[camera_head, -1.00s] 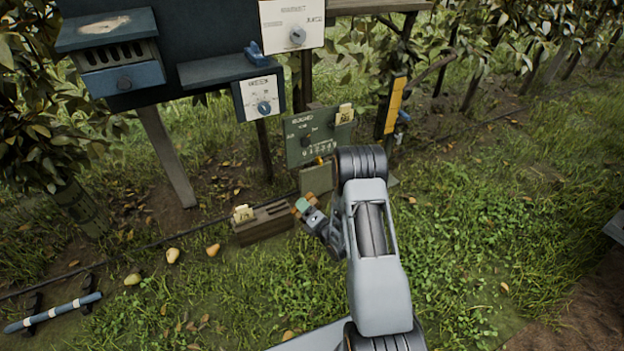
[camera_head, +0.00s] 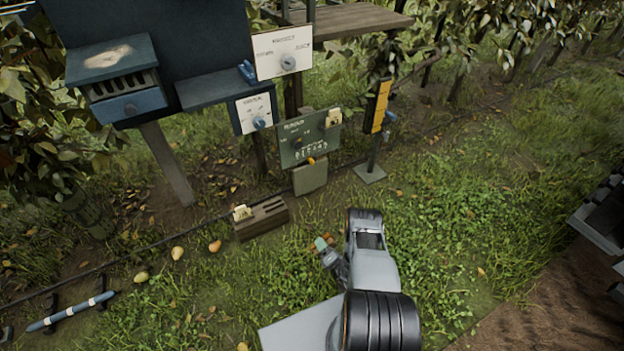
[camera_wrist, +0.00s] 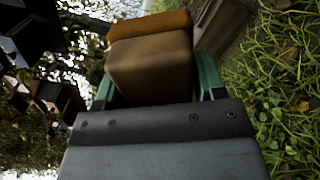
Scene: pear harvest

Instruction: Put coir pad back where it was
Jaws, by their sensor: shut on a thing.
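My gripper (camera_head: 324,245) is low over the grass in the head view, right of the slotted wooden block, and apart from the panels. In the wrist view its green fingers (camera_wrist: 156,82) are shut on a brown block-like thing, which I take to be the coir pad (camera_wrist: 150,62). The pad has a tan near face and an orange-brown far edge. In the head view only a small orange-brown bit of it shows at the fingertips. Its far side is hidden.
The slotted wooden block (camera_head: 262,219) holds a yellow tag. Behind it stand a green panel (camera_head: 306,138), a yellow-black post (camera_head: 377,108) and a blue cabinet (camera_head: 125,85). Several pears (camera_head: 177,253) and a blue-white bar (camera_head: 70,311) lie left. Grass at the right is open.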

